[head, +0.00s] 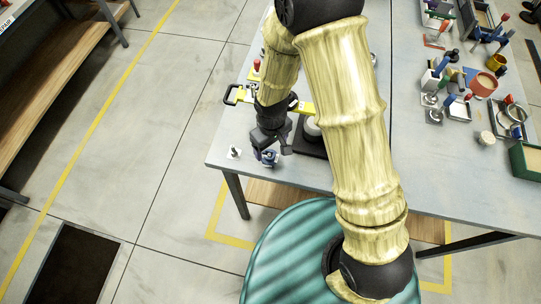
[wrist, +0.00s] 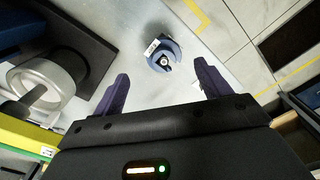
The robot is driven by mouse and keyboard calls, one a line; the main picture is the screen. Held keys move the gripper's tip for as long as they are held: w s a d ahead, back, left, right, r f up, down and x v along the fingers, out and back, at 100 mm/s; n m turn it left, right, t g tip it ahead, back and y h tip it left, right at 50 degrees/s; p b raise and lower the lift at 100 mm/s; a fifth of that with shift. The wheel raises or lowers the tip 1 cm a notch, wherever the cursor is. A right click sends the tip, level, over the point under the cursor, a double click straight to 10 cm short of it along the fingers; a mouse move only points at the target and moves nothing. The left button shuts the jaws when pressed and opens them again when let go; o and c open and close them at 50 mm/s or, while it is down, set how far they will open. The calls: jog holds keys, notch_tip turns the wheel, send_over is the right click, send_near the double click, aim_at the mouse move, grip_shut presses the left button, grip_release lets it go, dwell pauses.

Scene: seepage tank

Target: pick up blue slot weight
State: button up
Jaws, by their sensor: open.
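The blue slot weight (wrist: 174,47) lies on the grey-white table top, and the wrist view shows it as a dark blue round piece with a pale label and a small light centre. In the head view the blue weight (head: 268,159) is near the table's left front corner, partly hidden by my gripper (head: 272,149). In the wrist view my gripper (wrist: 162,70) is open, with its two dark purple fingers apart and nothing between them. The weight shows beyond the fingertips, roughly centred between them and apart from both.
A round metal piece (wrist: 43,84) on a dark plate (wrist: 88,35) stands left of the fingers in the wrist view. A small white base with a black knob (head: 234,152) sits left of the weight. Tools and cups crowd the right table. The table edge is close.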

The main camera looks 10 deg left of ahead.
aim_at(270, 154)
jog(key=shift+s+a+f+p, duration=0.15)
jog(key=shift+f+p, duration=0.25)
jog(key=shift+f, duration=0.85)
jog(key=shift+s+a+f+p, duration=0.1)
jog(key=shift+f+p, duration=0.3)
jog(key=shift+f, duration=0.8)
jog(key=shift+w, duration=0.1)
jog(key=shift+c, duration=0.5)
jog(key=c, duration=1.1)
jog(key=shift+r, duration=0.15)
jog(key=shift+c, duration=0.2)
notch_tip(270, 154, up, 10)
jog(key=b, duration=0.2)
